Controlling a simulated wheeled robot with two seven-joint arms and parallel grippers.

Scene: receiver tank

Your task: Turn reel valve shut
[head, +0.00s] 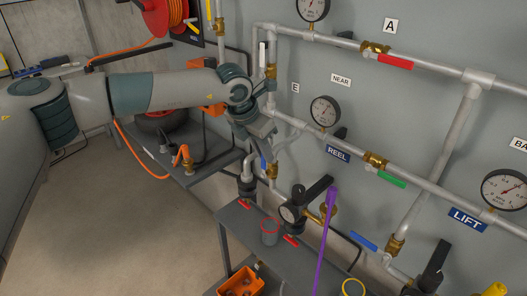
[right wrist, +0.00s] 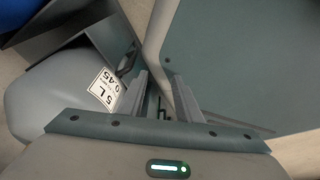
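A REEL plate (head: 338,153) is on the grey wall under a round gauge (head: 324,111). To its right a brass valve (head: 375,160) on the pipe has a green lever (head: 391,180) along the pipe. A brass valve (head: 271,171) with a small blue lever (head: 263,163) sits on the vertical pipe left of the plate. My left gripper (head: 264,142) is just above this valve, pointing down; its fingers are too small and overlapped to tell whether they are open or touch it. My right gripper (right wrist: 158,95) is open and empty in the right wrist view.
A grey shelf (head: 240,221) holds a grey cup (head: 269,232), with a purple rod (head: 326,240) in front. An orange bin (head: 240,284) is below. A red hose reel (head: 168,14) is at the back. A red-levered valve (head: 375,48) is higher. Open floor is at left.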

